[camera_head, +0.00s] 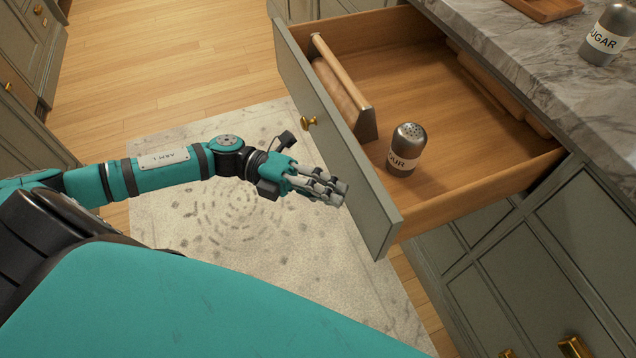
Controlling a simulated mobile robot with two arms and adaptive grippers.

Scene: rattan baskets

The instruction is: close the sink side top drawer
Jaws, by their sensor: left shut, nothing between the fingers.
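The top drawer (440,205) is pulled well out from the cabinet on the right. Its green front panel (335,160) carries a small brass knob (308,122). Inside the drawer stand a shaker (406,150) with a partly hidden label ending in "OUR" and a wooden-handled tool (345,85). My left gripper (342,190) is shut and empty. It is at the outer side of the front panel, below and right of the knob in the picture; I cannot tell whether it touches the panel. My right gripper is not in view.
A marble counter (500,60) lies above the drawer, with a sugar shaker (607,35) and a wooden tray (545,8) on it. Closed cabinets (540,270) are below. A pale patterned rug (240,225) covers the wooden floor (170,60). More cabinets (25,60) stand at the far left.

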